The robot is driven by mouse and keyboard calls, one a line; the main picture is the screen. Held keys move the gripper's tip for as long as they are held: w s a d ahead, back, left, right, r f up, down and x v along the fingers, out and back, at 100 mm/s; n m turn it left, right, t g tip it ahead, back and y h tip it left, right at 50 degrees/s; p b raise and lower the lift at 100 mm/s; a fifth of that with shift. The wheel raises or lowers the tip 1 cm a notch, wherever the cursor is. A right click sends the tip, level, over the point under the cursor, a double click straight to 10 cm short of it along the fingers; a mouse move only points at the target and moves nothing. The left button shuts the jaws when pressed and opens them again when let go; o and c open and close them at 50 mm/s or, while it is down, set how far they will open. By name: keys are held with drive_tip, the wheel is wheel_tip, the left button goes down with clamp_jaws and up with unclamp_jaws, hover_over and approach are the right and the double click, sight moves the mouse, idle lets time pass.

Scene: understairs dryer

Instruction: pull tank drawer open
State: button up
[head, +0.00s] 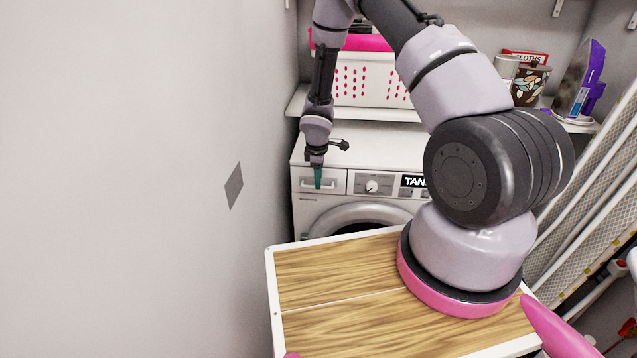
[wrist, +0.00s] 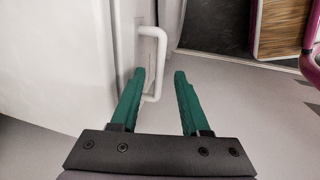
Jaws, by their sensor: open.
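The white dryer (head: 298,212) stands against the back wall. Its tank drawer (head: 335,179) is at the upper left of the front panel and looks flush with it. A white bar handle (wrist: 163,52) stands out from the drawer front in the wrist view. My gripper (head: 318,186) points down in front of the drawer in the head view and hides part of the handle. In the wrist view my gripper (wrist: 159,75) is open, its green fingers on either side of the handle's line. I cannot tell whether either finger touches the handle.
A dial (head: 371,186) and a label (head: 413,182) starting "TAN" sit right of the drawer. The left wall (head: 150,180) is close beside the dryer. A shelf (head: 375,114) with a basket (head: 372,80) is above. My arm hides part of the dryer's right side.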

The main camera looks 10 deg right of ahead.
drive_tip(key=shift+w+f, duration=0.25)
drive_tip(key=shift+f, duration=0.85)
clamp_jaws()
idle(0.7)
